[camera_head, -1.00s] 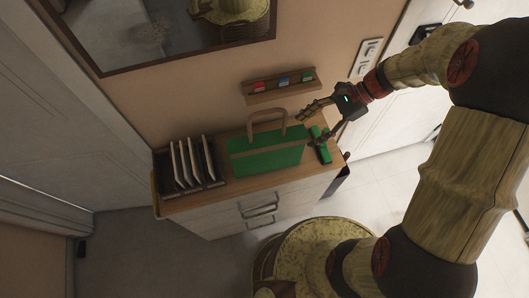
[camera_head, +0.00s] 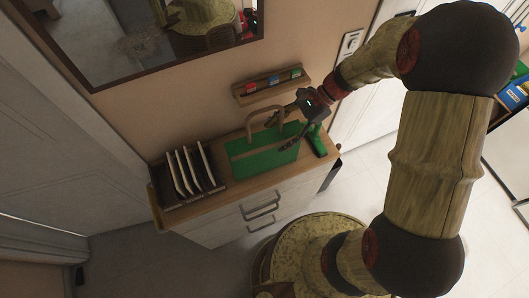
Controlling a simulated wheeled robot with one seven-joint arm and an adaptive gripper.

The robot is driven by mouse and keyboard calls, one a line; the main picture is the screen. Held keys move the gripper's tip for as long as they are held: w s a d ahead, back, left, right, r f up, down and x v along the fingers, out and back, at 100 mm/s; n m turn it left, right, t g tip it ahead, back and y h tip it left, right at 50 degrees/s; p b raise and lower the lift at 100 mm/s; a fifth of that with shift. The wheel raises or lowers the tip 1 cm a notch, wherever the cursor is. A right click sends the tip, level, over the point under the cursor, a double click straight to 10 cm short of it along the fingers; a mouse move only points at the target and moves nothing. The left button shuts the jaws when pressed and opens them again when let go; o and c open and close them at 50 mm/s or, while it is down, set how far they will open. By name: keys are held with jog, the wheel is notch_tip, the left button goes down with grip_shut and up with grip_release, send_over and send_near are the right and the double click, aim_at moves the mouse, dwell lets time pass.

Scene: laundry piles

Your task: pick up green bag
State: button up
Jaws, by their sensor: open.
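The green bag (camera_head: 262,159) stands on the dresser top, with a brown band across it and a tan arched handle (camera_head: 250,123) at its upper edge. My gripper (camera_head: 276,136) is open, coming from the right, with its fingers over the right part of the bag near the handle. One finger is by the handle's right side and the other is in front of the bag's right end. I cannot tell whether either finger touches the bag or handle.
A rack with several upright pale panels (camera_head: 187,172) stands left of the bag on the wooden dresser (camera_head: 226,199). A small green object (camera_head: 317,140) lies right of the bag. A wall shelf (camera_head: 272,86) with small coloured items is above, below a framed mirror (camera_head: 150,71).

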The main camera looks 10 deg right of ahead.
aim_at(270, 140)
jog(key=x, duration=0.4)
jog(key=shift+w+a+r, duration=0.15)
jog(key=shift+c, duration=1.4)
grip_shut()
